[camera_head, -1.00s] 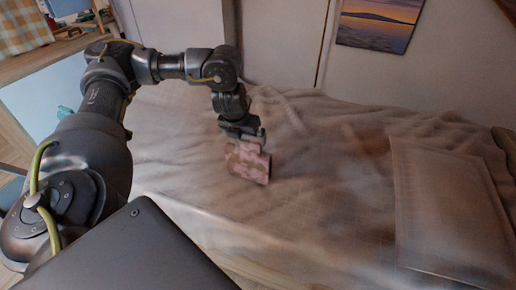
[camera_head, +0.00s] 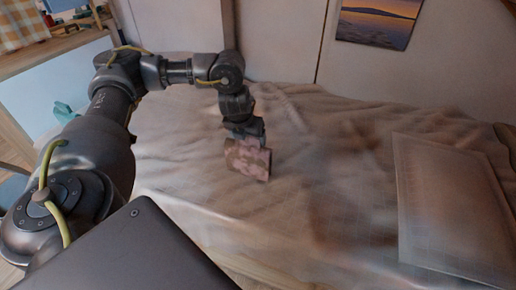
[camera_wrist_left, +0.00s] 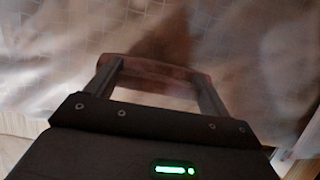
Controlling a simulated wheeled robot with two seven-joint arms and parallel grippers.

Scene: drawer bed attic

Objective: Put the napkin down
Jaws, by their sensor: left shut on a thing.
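The napkin (camera_head: 248,159) is a small pinkish-brown patterned piece in the head view. My left gripper (camera_head: 246,140) points down and is shut on it, over the rumpled bed cover (camera_head: 330,140). In the left wrist view the napkin (camera_wrist_left: 155,70) shows as a reddish-brown strip across the two fingertips (camera_wrist_left: 155,82). I cannot tell whether its lower edge touches the cover. My right gripper is not in view.
A flat pale rectangular pillow-like piece (camera_head: 450,200) lies on the right of the bed. The wall with a sunset picture (camera_head: 378,22) stands behind. The bed's middle is clear. A shelf (camera_head: 55,50) is at upper left.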

